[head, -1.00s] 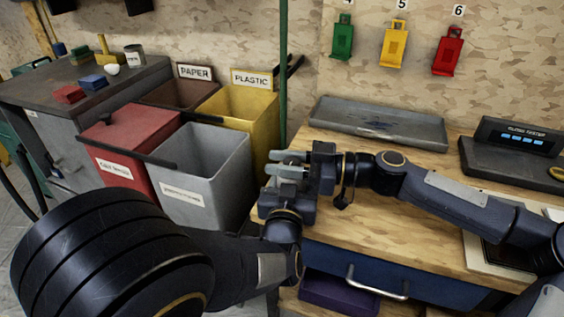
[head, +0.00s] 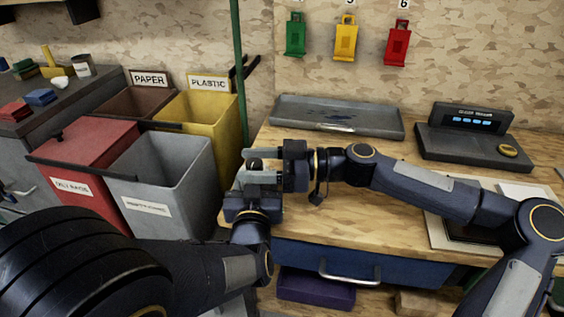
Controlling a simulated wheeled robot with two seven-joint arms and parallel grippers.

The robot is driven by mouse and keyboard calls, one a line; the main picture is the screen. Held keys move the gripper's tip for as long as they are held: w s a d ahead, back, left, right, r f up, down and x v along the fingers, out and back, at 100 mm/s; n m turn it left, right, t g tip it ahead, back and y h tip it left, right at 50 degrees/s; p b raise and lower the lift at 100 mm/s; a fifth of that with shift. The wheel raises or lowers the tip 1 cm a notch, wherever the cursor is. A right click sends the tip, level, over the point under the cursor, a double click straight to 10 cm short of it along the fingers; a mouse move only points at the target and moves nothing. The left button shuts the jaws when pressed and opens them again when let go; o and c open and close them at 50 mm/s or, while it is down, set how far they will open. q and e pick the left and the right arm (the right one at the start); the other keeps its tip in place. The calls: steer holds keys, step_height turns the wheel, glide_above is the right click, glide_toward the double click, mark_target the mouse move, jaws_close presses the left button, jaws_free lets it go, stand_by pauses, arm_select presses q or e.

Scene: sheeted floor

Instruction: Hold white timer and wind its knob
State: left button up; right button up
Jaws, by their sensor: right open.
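My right gripper (head: 258,165) reaches in from the right above the workbench's left end. Its pale fingers point left and are open, one beyond the other. A small dark round piece (head: 255,164) shows between them; I cannot tell whether they touch it. My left gripper (head: 247,190) is just below and in front, pointing away from me, with its fingertips mostly hidden. The white timer cannot be clearly made out; anything held there is hidden by the two grippers.
The wooden workbench (head: 350,215) carries a grey tray (head: 337,118) and a dark device with a blue display (head: 467,140). Grey (head: 165,180), red (head: 85,165) and yellow (head: 215,120) bins stand left. A green post (head: 240,70) rises behind the grippers.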

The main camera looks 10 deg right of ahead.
steer(key=s+d, duration=0.1)
steer(key=d, duration=0.9)
steer(key=shift+s, duration=0.1)
arm_select(q)
steer(key=o, duration=1.1)
steer(key=shift+o, duration=0.2)
